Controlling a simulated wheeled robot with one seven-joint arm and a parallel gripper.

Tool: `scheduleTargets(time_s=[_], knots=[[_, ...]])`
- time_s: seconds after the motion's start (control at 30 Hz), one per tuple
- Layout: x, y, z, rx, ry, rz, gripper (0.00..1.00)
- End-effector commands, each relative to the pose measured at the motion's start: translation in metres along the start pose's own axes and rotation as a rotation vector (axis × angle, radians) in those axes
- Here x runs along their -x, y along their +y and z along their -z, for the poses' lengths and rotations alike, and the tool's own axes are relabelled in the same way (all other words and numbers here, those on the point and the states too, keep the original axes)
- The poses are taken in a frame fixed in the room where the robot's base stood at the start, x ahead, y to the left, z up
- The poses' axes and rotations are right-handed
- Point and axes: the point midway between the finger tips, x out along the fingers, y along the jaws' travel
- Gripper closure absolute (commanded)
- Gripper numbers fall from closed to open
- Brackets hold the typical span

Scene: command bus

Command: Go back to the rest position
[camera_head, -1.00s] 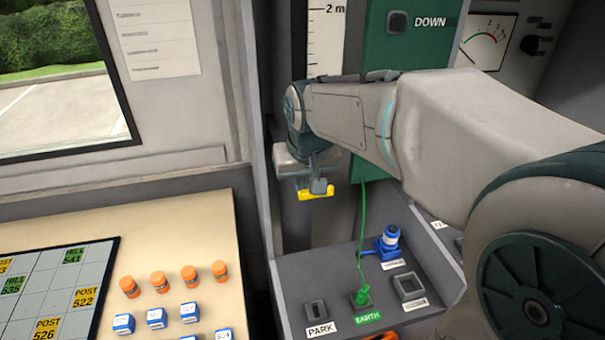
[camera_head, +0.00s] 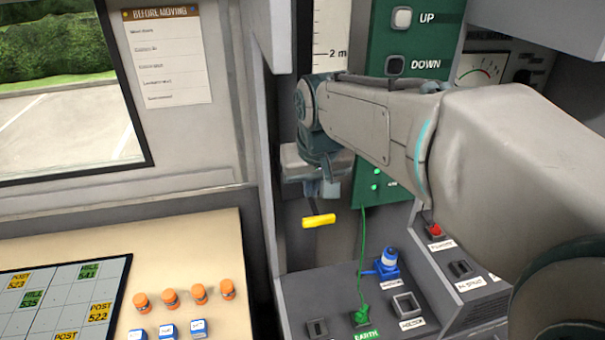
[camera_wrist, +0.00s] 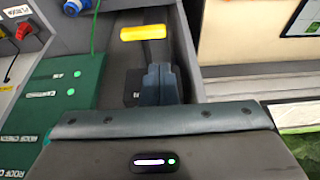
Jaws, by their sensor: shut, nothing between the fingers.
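My gripper (camera_head: 325,188) hangs at the end of my arm in front of the recess below the tall scale. Its dark fingers (camera_wrist: 162,82) are together with nothing between them. A yellow-handled lever (camera_head: 319,220) stands just below the fingertips in the head view. There is a small visible gap between the handle and the fingers. In the wrist view the yellow handle (camera_wrist: 145,33) lies beyond the fingertips, and the fingers partly cover the lever's stem. My forearm crosses the right side of the head view and hides part of the green panel.
A green panel (camera_head: 382,40) with UP and DOWN buttons stands behind my arm. Below it, a grey console (camera_head: 300,290) carries a blue plug (camera_head: 387,262) and a green EARTH plug (camera_head: 360,316) with a hanging green cable. A beige desk (camera_head: 195,245) with orange-capped pieces is at left.

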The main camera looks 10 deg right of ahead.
Motion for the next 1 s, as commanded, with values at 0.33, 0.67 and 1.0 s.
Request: scheduleTargets(time_s=[0.33, 0.67, 1.0], knots=[[0.001, 0.0, -0.001, 0.001, 0.0, 0.0, 1.0], [-0.002, 0.032, -0.086, -0.042, -0.004, -0.023, 1.0], [-0.018, 0.047, -0.161, -0.072, -0.012, -0.031, 1.0]])
